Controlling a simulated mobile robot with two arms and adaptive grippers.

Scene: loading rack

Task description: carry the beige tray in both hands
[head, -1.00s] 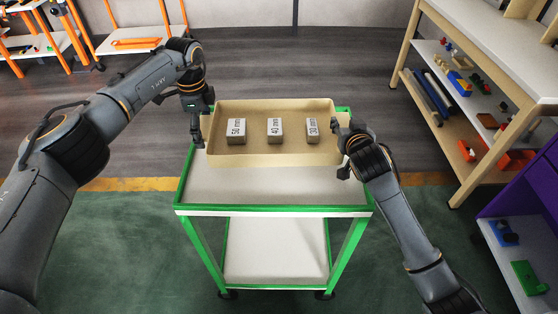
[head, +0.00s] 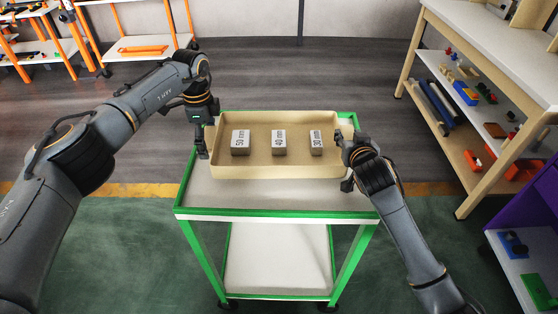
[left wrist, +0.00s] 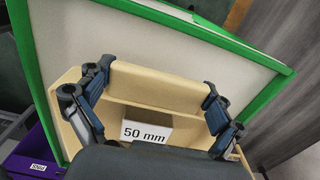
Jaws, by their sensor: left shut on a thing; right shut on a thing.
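The beige tray (head: 275,172) is level over the rear of the green-edged cart top (head: 275,195). I cannot tell whether it touches the top. Three grey blocks with white labels stand in it in a row: 50 mm (head: 240,143), 40 mm (head: 278,143) and 30 mm (head: 316,143). My left gripper (head: 206,140) is shut on the tray's left end. In the left wrist view its fingers sit at both sides of the tray's end wall (left wrist: 155,88), with the 50 mm block (left wrist: 146,130) behind. My right gripper (head: 346,160) is shut on the right end; its fingertips are partly hidden.
The cart has a lower shelf (head: 277,260), which is empty. A wooden rack (head: 480,110) with several coloured parts stands at the right, a purple unit (head: 525,205) nearer. Orange-framed racks (head: 145,45) stand at the back left. The floor behind the cart is clear.

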